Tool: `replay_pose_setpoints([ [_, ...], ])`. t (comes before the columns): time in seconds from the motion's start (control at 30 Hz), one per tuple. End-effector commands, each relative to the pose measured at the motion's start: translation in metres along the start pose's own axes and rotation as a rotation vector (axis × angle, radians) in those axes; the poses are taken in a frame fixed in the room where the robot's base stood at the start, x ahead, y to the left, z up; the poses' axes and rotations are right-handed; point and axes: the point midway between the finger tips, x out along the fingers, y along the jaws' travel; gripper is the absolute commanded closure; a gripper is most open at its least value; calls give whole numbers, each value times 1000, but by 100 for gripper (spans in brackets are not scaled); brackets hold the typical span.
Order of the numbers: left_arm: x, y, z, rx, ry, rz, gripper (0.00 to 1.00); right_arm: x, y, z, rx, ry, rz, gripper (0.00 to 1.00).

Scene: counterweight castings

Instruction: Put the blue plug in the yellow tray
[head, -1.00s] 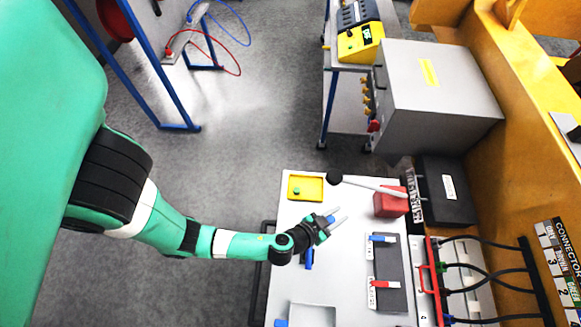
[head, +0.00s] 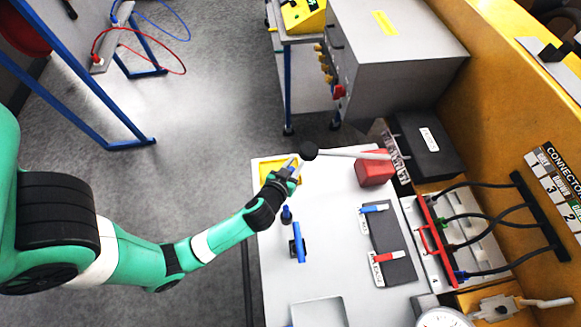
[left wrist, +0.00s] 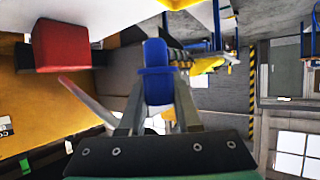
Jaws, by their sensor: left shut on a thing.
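My left gripper (head: 292,164) is above the yellow tray (head: 265,168) in the head view and hides much of it. It is shut on the blue plug. The left wrist view shows the blue plug (left wrist: 156,75) upright between the two fingers, with a wider collar around its lower part. In the head view the plug is mostly hidden by the gripper. I cannot tell how high it is above the tray. My right gripper is not in view.
A lever with a black knob (head: 308,151) reaches close to the gripper's right side. A red block (head: 375,168) stands at its other end. A dark strip (head: 390,240) lies right.

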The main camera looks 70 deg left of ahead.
Motion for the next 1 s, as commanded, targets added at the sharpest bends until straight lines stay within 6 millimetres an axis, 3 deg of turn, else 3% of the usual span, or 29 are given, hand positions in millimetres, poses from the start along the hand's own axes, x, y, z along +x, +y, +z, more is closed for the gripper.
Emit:
replay_pose_setpoints([
  [0.07,18,-15,-2,-5,-2,-10,100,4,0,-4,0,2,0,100],
  [0.13,36,-20,13,0,-3,-6,100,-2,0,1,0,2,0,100],
  [0.3,65,-32,28,-1,-2,-2,100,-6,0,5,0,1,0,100],
  [0.57,76,-38,35,0,-1,0,100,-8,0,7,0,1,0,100],
  [0.73,90,-38,62,3,-3,1,100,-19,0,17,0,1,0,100],
  [1.0,90,-37,62,1,-1,2,100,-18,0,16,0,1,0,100],
])
